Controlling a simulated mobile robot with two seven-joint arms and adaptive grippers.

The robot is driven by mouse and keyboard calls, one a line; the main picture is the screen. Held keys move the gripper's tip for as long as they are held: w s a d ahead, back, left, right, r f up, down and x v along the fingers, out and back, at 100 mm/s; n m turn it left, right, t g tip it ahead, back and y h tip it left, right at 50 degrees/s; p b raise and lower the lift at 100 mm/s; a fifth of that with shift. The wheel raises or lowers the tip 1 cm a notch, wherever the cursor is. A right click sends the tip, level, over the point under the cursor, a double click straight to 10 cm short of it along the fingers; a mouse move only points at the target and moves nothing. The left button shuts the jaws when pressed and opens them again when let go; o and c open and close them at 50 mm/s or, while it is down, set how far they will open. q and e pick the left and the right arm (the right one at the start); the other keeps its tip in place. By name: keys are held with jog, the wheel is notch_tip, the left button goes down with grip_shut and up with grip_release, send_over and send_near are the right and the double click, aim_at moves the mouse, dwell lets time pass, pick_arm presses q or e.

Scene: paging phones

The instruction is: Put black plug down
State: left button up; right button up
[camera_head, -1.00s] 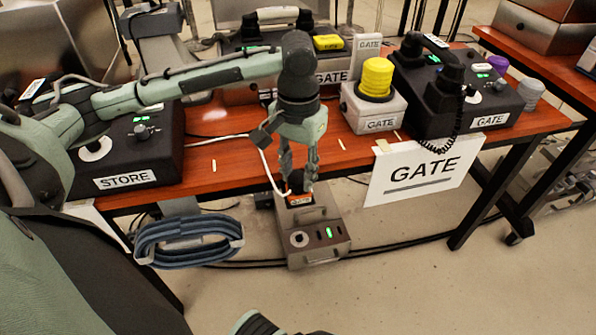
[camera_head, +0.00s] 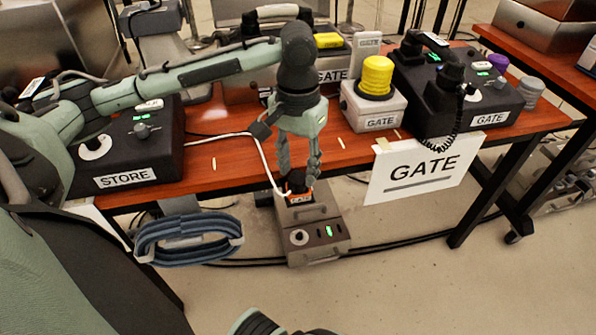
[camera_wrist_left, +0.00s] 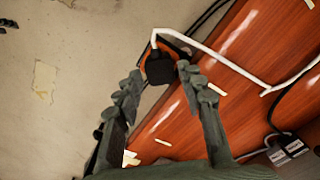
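The black plug (camera_head: 297,181), with a white cable, is at the orange-labelled top (camera_head: 301,199) of a grey unit (camera_head: 318,236) below the table's front edge. My left gripper (camera_head: 299,178) points down with its fingers spread on both sides of the plug. In the left wrist view the plug (camera_wrist_left: 160,69) is between the open fingertips (camera_wrist_left: 158,76), close to the right finger, with a gap on the left. Orange shows behind it. I cannot tell whether it is seated in the unit.
The wooden table (camera_head: 225,170) holds a STORE phone (camera_head: 125,150), a yellow-topped GATE box (camera_head: 375,105) and a black GATE phone (camera_head: 455,95). A white GATE sign (camera_head: 420,168) hangs at the front edge. A coiled blue cable (camera_head: 188,240) hangs left of the grey unit. Floor at lower right is clear.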

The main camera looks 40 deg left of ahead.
aim_at(298, 177)
pick_arm(q)
notch_tip(298, 177, up, 11)
jog(key=p, duration=0.1)
pick_arm(e)
jog(key=s+f, duration=0.3)
jog(key=f, duration=0.3)
jog(key=shift+s+d+f+g, duration=0.15)
jog(key=shift+s+d+g, duration=0.2)
jog(key=shift+d+g, duration=0.05)
pick_arm(q)
jog(key=shift+f, duration=0.1)
